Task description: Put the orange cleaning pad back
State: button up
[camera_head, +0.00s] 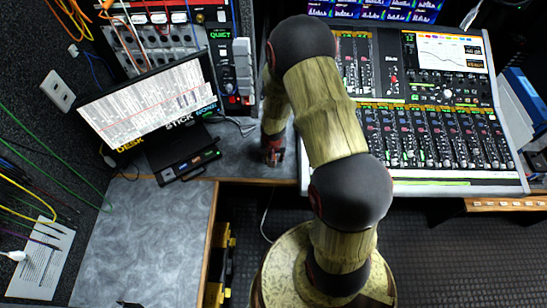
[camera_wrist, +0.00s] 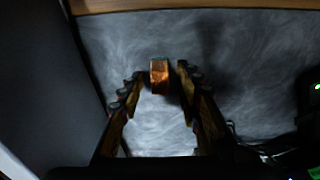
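The orange cleaning pad (camera_wrist: 159,77) shows in the wrist view as a small orange-brown block on the grey desktop. My gripper (camera_wrist: 160,72) is open, with one fingertip on each side of the pad. A gap shows between the pad and each finger. In the head view my gripper (camera_head: 273,155) points down close to the grey desktop, just left of the mixing console. The pad cannot be told apart from the gripper there.
The mixing console (camera_head: 435,150) stands right of my gripper. A laptop-like screen (camera_head: 150,108) on a black box stands to the left, and a rack (camera_head: 180,45) stands behind. Thin cables lie on the desktop (camera_head: 232,165). The left desktop (camera_head: 145,235) is mostly clear.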

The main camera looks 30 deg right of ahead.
jog(key=s+a+r+n+t+p, duration=0.1)
jog(key=s+a+r+p, duration=0.1)
jog(key=r, duration=1)
jog(key=s+a+r+n+p, duration=0.1)
jog(key=a+r, duration=0.1)
jog(key=r, duration=0.9)
jog(key=s+a+r+n+t+p, duration=0.1)
jog(key=s+a+r+p, duration=0.1)
jog(key=r, duration=1)
jog(key=s+a+r+n+t, duration=0.1)
jog(key=s+a+r+n, duration=0.1)
jog(key=s+a+r, duration=0.2)
jog(key=s+a+r+n+y, duration=0.1)
jog(key=s+a+r, duration=0.3)
jog(key=s+r, duration=0.6)
jog(key=shift+s+r+n+t, duration=0.25)
jog(key=shift+s+n+t, duration=0.15)
jog(key=shift+s, duration=0.05)
